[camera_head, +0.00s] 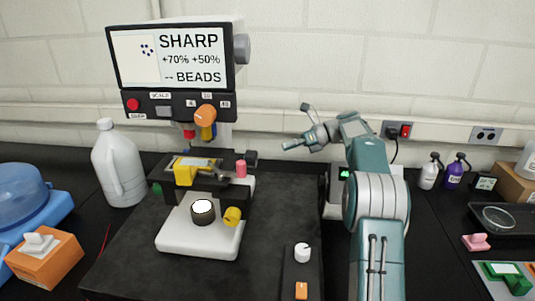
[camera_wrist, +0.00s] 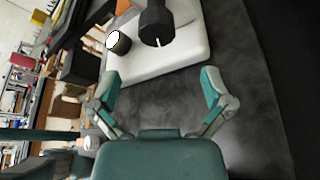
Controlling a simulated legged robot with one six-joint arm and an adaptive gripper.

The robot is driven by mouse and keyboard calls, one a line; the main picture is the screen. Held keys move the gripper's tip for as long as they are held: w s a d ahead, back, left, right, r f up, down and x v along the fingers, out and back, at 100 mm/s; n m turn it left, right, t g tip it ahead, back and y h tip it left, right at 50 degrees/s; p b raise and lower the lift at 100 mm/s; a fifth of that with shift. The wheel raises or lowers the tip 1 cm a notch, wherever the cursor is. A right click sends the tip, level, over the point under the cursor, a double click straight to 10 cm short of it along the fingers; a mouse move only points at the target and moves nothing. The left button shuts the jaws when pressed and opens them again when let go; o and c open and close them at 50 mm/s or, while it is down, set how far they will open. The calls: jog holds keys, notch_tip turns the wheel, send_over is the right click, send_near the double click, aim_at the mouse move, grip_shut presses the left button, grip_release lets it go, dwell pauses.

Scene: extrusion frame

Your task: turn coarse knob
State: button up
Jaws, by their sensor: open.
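A microscope-like instrument stands on the bench, with a white base (camera_head: 190,245) in the head view. In the wrist view, a black cylindrical knob (camera_wrist: 157,30) with a white line stands at the edge of the white base (camera_wrist: 185,55). I cannot tell for sure which knob is the coarse one. My gripper (camera_head: 292,127) is open and empty, up and right of the instrument. In the wrist view my gripper (camera_wrist: 159,84) has its fingers wide apart, short of the black knob and not touching it.
A dark round part with a white top (camera_head: 203,209) sits on the base. The screen (camera_head: 170,57) reads "SHARP" and "BEADS". A white dial (camera_head: 302,253) stands at the front right. A white jug (camera_head: 119,165) is at left.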

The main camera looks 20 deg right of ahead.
aim_at(256, 158)
jog(key=shift+v, duration=1.1)
jog(key=shift+a, duration=0.1)
jog(key=a+f+n+t, duration=0.1)
jog(key=a+n, duration=0.1)
jog(key=a, duration=0.1)
jog(key=w+a+f+n+t+h, duration=0.1)
jog(key=a, duration=0.3)
jog(key=a+f+n+t, duration=0.1)
jog(key=a+f+n, duration=0.1)
jog(key=a, duration=0.2)
jog(key=shift+w+a+n+t+h, duration=0.2)
jog(key=shift+w+n+t+h, duration=0.1)
jog(key=shift+w+h, duration=0.1)
jog(key=shift+s, duration=0.1)
jog(key=c, duration=1.1)
